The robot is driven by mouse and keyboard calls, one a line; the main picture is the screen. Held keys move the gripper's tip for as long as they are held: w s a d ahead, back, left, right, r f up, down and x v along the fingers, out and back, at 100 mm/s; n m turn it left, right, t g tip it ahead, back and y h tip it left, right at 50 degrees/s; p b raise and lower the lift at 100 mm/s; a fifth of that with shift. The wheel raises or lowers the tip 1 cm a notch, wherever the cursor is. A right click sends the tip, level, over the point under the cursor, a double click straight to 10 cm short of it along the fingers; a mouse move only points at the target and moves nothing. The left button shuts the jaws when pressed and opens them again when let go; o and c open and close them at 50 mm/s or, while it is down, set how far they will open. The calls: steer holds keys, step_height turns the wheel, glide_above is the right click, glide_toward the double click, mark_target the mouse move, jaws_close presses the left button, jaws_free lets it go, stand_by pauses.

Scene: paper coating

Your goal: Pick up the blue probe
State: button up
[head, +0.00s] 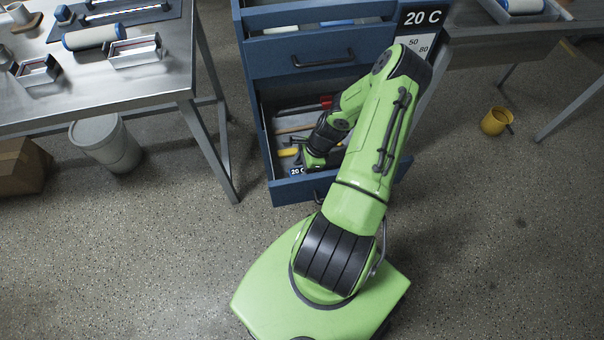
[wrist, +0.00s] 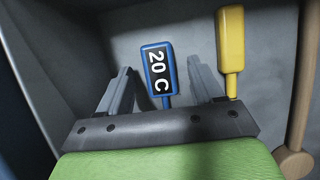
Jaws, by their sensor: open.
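The blue probe (wrist: 159,70) has a dark display reading "20 C" and lies in the open drawer. In the wrist view it shows between the two fingers of my gripper (wrist: 165,85), apart from both as far as I can see. Its lower end is hidden behind the gripper body. In the head view the probe's display (head: 297,171) shows near the drawer's front left corner, and my gripper (head: 305,165) reaches down into the drawer beside it. My gripper is open and empty.
A yellow-handled tool (wrist: 231,50) lies close to the right finger, and a wooden handle (wrist: 296,160) is further right. The open drawer (head: 262,140) of the blue cabinet has walls close around my gripper. A steel table (head: 160,85) stands at the left.

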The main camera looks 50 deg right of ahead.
steer(key=c, duration=1)
step_height(320, 180, up, 10)
steer(key=p, duration=0.3)
steer(key=shift+c, duration=0.2)
